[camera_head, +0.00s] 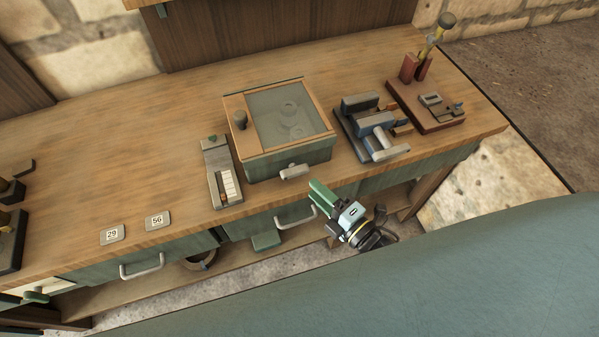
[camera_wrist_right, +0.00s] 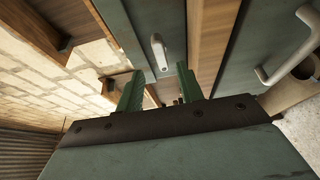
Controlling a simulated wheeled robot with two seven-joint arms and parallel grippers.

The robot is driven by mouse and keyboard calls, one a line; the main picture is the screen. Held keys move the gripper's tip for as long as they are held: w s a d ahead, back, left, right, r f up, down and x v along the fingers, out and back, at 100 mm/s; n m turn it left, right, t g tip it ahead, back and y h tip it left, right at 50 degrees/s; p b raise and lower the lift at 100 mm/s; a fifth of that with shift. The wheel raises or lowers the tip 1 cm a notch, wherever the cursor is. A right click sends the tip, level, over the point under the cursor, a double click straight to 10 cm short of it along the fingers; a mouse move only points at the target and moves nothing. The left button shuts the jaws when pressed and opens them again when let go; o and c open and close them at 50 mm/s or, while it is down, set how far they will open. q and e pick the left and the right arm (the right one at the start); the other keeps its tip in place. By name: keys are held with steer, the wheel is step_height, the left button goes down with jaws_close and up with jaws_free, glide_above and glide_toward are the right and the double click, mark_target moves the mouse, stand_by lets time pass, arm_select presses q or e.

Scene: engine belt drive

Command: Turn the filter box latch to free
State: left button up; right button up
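The filter box (camera_head: 262,163) is a green box with a wooden-framed glass lid, standing near the front edge of the bench. Its latch (camera_head: 294,171) is a pale grey handle on the front face. In the right wrist view the latch (camera_wrist_right: 158,50) appears upright, ahead of the gap between my fingers. My right gripper (camera_head: 322,192) is in front of the bench edge, just below and right of the latch. In the right wrist view its green fingers (camera_wrist_right: 159,84) are apart with nothing between them. I do not see my left gripper.
A slide gauge (camera_head: 221,176) stands left of the box. A blue-grey clamp device (camera_head: 373,127) and a red base with a lever (camera_head: 425,105) stand to the right. Number tags (camera_head: 112,234) lie at the left. Drawer handles (camera_head: 141,267) stick out below the bench edge.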

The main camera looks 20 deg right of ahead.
mark_target(298, 175)
steer(key=x, duration=0.6)
steer(key=shift+w+a, duration=0.15)
steer(key=shift+w, duration=0.15)
jaws_close()
steer(key=shift+f, duration=0.1)
